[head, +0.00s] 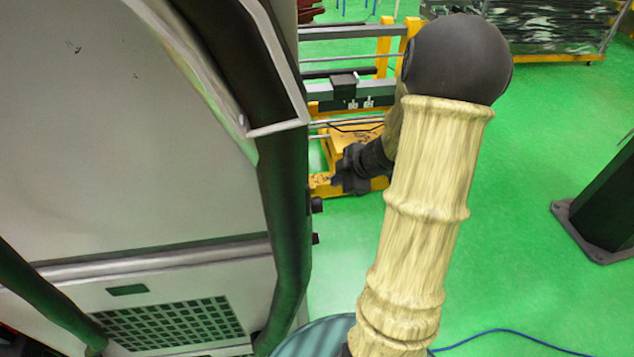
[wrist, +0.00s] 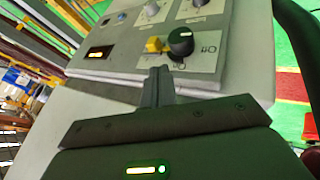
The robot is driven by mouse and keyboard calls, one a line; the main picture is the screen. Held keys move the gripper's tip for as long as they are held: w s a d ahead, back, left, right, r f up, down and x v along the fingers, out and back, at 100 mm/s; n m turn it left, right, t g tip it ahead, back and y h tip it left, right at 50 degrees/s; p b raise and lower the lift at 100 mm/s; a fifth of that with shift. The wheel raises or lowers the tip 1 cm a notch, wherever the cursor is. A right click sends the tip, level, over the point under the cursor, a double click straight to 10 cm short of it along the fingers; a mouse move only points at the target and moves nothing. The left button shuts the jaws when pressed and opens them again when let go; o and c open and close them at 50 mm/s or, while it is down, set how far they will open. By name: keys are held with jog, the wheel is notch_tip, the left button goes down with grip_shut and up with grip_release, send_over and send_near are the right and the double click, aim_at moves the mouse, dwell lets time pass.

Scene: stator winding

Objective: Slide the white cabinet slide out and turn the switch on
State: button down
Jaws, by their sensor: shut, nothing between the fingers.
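In the wrist view, a black round switch (wrist: 181,41) sits on a pale grey control panel (wrist: 120,66). It has a yellow block (wrist: 154,44) at its left side and a plate with lettering that looks like "On". My gripper (wrist: 159,72) is shut and empty, its fingers pointing up the picture at the panel, just below the switch. I cannot tell whether the fingertips touch the panel. The head view shows a large pale cabinet (head: 110,130) at the left. I cannot make out which part is the white cabinet slide, or see the switch there.
Other knobs (wrist: 151,8) and a lit orange display (wrist: 100,53) are on the panel. In the head view, dark pipes (head: 286,200) run along the cabinet's edge. A yellow frame (head: 385,45) stands behind my arm. Green floor (head: 540,130) is open at the right, before a dark post (head: 605,210).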

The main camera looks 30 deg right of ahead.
jog(key=shift+s+d, duration=0.1)
jog(key=shift+s, duration=0.1)
jog(key=b, duration=0.2)
send_near(313, 193)
jog(key=x, duration=0.5)
jog(key=shift+s+f, duration=0.1)
